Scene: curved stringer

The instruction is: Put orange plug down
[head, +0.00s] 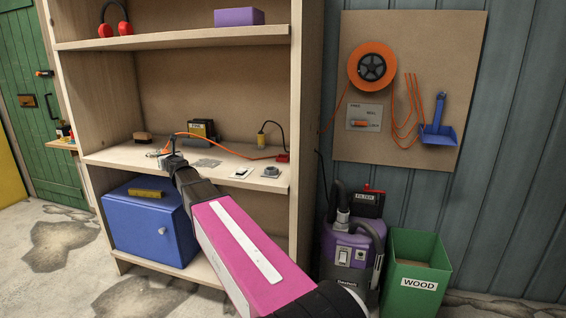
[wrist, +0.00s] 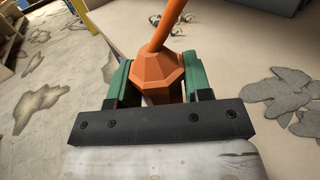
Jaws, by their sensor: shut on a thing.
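The orange plug (wrist: 158,75) sits between the two green-padded fingers of my gripper (wrist: 157,84) in the wrist view, with its orange cable rising from it. My gripper is shut on the plug. In the head view my gripper (head: 168,158) is at the left part of the middle shelf (head: 225,168), near its front edge. The plug is too small to make out there. The orange cable (head: 225,149) arcs from near my gripper and runs right across the shelf. Whether the plug touches the shelf is unclear.
On the shelf are a brush (head: 142,138), a black-and-yellow box (head: 202,131), grey flat pieces (head: 207,162), a white plate (head: 241,173) and a red piece (head: 283,158). A blue cabinet (head: 150,225) stands below. Bare shelf shows between these items.

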